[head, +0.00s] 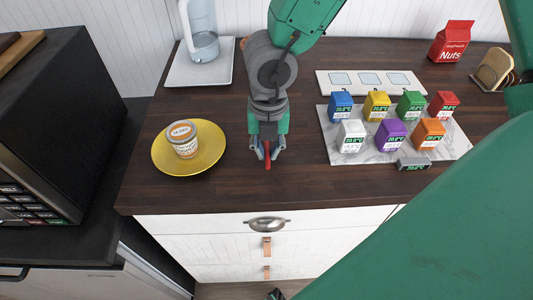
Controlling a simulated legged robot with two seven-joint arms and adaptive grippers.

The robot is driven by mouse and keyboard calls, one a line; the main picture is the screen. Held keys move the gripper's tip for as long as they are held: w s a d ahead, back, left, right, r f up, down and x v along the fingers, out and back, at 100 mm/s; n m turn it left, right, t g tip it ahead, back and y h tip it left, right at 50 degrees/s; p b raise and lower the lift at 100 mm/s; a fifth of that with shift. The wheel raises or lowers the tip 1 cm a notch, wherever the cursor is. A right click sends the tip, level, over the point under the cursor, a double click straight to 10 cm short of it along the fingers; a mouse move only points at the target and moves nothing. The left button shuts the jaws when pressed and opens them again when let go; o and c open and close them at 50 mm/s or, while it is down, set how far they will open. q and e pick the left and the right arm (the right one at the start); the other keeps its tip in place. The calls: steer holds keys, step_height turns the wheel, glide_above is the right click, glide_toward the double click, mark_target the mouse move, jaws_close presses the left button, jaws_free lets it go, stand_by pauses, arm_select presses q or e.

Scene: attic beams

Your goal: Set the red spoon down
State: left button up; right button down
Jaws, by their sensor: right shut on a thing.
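A red spoon (267,158) is in my right gripper (267,152) over the dark wooden counter, between the yellow plate and the marble board. The gripper's fingers point toward the counter's front edge and are shut on the spoon. Only a narrow red strip of the spoon shows between the fingers; the rest is hidden. I cannot tell whether the spoon touches the counter.
A yellow plate (215,158) with a tub (183,139) stands left. A marble board (445,152) bears several coloured boxes, right, below a white panel (330,89). A jug (202,35) and red nuts bag (451,42) stand behind. The counter (235,192) in front is bare.

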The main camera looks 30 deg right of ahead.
step_height(320, 180, down, 2)
steer(key=shift+s+a+f, duration=0.1)
steer(key=shift+a, duration=0.05)
